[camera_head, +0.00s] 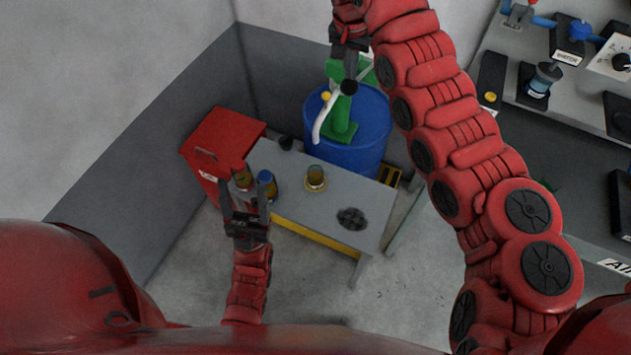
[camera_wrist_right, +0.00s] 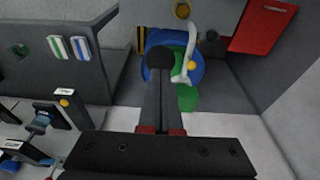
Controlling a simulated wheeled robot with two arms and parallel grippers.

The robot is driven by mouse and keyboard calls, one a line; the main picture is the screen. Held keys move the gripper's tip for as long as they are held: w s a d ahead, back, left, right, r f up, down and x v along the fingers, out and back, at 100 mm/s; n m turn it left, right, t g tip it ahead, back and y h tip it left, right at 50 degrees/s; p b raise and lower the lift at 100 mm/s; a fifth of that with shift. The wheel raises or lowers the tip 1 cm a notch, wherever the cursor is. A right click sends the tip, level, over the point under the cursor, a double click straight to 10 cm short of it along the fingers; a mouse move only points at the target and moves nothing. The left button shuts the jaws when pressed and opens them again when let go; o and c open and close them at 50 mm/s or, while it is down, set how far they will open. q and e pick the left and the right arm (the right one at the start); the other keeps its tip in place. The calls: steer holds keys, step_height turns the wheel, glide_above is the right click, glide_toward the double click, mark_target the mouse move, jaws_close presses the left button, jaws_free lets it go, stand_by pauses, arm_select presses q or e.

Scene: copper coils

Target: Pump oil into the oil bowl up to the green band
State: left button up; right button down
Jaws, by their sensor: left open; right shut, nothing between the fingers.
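The oil bowl (camera_head: 316,184) stands on the grey table and holds something amber; its green band is too small to make out. Behind the table is a blue drum (camera_head: 372,130) with a green pump (camera_head: 341,112) on top. The pump has a white curved spout (camera_head: 319,127) and a black round knob (camera_head: 348,88). My right gripper (camera_head: 350,72) is shut and empty, its tips at the knob. In the right wrist view the shut fingers (camera_wrist_right: 161,100) end at the knob (camera_wrist_right: 160,58); contact is unclear. My left gripper (camera_head: 246,208) is open near the table's front left.
A red-capped bottle (camera_head: 242,177) and a blue-capped bottle (camera_head: 267,186) stand close ahead of my left gripper. A red cabinet (camera_head: 222,143) is at the table's left. A dark round item (camera_head: 351,218) lies at the table's right. A workbench (camera_head: 560,95) is further right.

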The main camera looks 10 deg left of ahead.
steer(key=shift+d+f+b, duration=0.1)
steer(key=shift+f+b, duration=0.75)
steer(key=shift+f, duration=0.25)
step_height(320, 180, down, 7)
steer(key=s+b, duration=0.2)
steer(key=b, duration=0.3)
steer(key=shift+a+b, duration=0.3)
steer(key=shift+a, duration=0.05)
step_height(320, 180, down, 6)
steer(key=b, duration=0.5)
steer(key=shift+w, duration=0.1)
